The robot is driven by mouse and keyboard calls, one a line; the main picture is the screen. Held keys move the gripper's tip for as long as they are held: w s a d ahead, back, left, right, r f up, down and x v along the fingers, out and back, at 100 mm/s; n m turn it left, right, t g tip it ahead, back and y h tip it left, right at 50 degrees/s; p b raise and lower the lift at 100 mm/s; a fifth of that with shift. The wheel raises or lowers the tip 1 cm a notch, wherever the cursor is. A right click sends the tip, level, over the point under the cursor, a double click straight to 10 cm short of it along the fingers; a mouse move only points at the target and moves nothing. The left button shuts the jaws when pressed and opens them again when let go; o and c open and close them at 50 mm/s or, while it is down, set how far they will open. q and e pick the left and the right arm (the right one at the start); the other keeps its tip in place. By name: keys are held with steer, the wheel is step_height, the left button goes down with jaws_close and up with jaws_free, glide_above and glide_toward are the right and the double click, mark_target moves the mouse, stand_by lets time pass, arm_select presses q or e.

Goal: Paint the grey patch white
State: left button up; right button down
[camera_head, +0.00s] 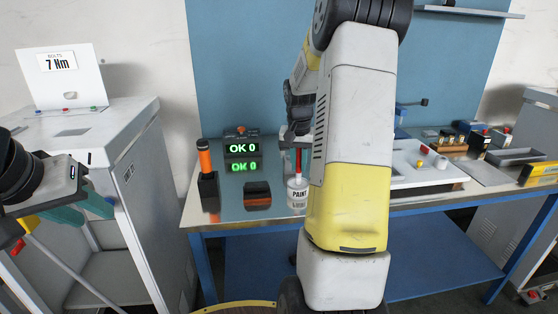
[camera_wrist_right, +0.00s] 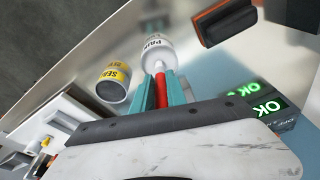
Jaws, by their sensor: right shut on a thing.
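My right gripper (camera_head: 298,140) is shut on the red handle of a brush (camera_head: 298,162), above the white paint can (camera_head: 297,194). The right wrist view shows the red handle (camera_wrist_right: 162,90) between the teal fingers of my right gripper (camera_wrist_right: 164,88), pointing at the paint can (camera_wrist_right: 157,52). I cannot make out the grey patch; my right arm hides part of the bench.
A can with a yellow band (camera_wrist_right: 114,84) stands beside the paint can. An orange-handled tool in a black holder (camera_head: 207,178), a dark block (camera_head: 257,195) and green displays (camera_head: 242,158) are to its left. A white board (camera_head: 425,172) lies on the right of the bench. A grey cabinet (camera_head: 120,130) stands left.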

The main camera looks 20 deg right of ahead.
stand_by(0.5)
step_height(320, 180, up, 7)
stand_by(0.8)
stand_by(0.5)
